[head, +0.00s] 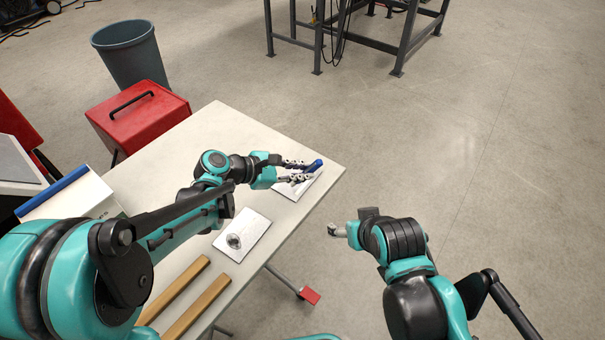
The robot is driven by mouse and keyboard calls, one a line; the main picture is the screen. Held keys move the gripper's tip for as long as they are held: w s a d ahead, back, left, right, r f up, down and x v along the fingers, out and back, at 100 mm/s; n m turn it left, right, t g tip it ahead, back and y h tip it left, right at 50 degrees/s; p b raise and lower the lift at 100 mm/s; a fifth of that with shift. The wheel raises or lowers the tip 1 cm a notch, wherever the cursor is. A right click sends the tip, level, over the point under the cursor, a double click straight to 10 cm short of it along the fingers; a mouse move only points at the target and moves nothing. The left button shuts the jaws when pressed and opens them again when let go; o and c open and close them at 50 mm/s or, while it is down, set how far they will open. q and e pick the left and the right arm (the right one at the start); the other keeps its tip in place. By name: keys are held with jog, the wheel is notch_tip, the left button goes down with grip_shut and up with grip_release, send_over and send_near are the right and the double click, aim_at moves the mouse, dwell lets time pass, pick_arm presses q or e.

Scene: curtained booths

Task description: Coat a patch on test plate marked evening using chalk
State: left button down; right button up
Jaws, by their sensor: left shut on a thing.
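My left gripper (297,174) is shut on a short blue stick (315,165), which looks like the chalk. It holds the stick over a white plate (292,192) near the table's far right corner. The gripper hides part of this plate, and I cannot tell whether the stick touches it. I cannot read any label on either plate. My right gripper (338,230) is off the table's right side, over the floor; its jaw state is unclear.
The plates lie on a pale table (230,130). Two wooden bars (196,308) lie at its near end. A red box (140,118) and a grey bin (130,55) stand beyond its left side. A dark metal frame (400,45) stands at the back. The floor at right is clear.

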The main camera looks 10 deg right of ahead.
pick_arm(q)
jog(key=shift+r+p, duration=0.9)
jog(key=shift+r, duration=0.6)
pick_arm(e)
jog(key=shift+s+d+r, duration=0.1)
jog(key=shift+s+r, duration=0.05)
jog(key=shift+r, duration=0.4)
jog(key=shift+s+d+r, duration=0.1)
jog(key=shift+s+r, duration=0.05)
jog(key=shift+r, duration=0.4)
